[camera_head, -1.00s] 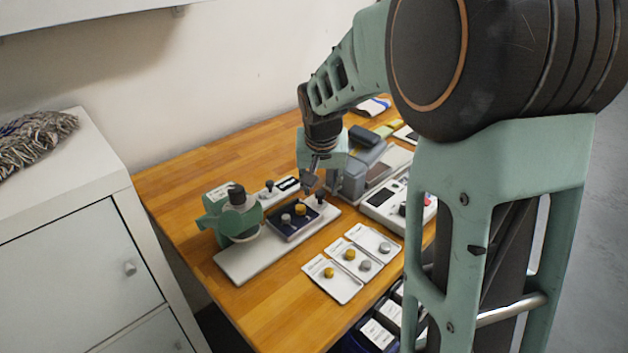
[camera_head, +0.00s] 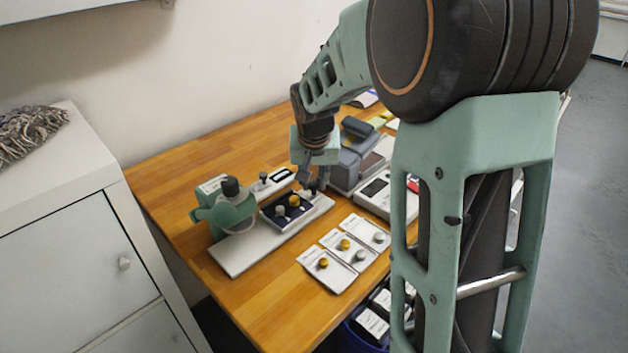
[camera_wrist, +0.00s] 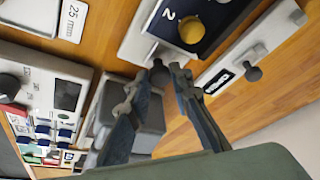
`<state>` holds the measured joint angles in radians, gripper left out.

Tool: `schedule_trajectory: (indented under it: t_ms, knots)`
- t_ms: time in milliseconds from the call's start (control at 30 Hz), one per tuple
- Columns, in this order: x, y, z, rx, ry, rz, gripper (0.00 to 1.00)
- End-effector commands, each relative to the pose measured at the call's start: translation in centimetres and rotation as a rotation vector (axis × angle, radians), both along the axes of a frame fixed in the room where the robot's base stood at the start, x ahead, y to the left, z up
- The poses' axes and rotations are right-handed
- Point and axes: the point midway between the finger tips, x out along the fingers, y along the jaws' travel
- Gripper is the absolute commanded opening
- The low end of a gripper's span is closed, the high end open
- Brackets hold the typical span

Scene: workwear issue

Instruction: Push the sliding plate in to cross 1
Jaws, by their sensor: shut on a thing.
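The sliding plate (camera_head: 286,208) is dark blue with a silver and a gold round piece on it. It lies on a long pale base (camera_head: 245,255), to the right of the green press (camera_head: 228,212). In the wrist view the plate (camera_wrist: 172,22) shows a printed "2" beside the gold piece. My gripper (camera_head: 313,188) is at the plate's right end. In the wrist view its fingers (camera_wrist: 158,82) are shut on a dark round knob (camera_wrist: 158,70) at that end. No cross is readable in either view.
A white block with another dark knob (camera_head: 263,178) stands behind the plate. Grey devices (camera_head: 355,165) and a white unit with a display (camera_head: 380,192) are close on the right. Cards with round pieces (camera_head: 341,247) lie in front.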

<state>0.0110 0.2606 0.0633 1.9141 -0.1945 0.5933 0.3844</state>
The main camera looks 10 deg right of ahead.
Motion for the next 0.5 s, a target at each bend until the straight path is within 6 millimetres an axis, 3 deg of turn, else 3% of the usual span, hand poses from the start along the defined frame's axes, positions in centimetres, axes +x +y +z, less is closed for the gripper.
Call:
schedule_trajectory:
  t_ms: [167, 500]
  knots:
    - [-0.1, 0.3, 0.0, 0.000, 0.000, 0.002, 0.00]
    - [-3.7, 5.8, -0.3, 0.000, -0.002, 0.008, 0.00]
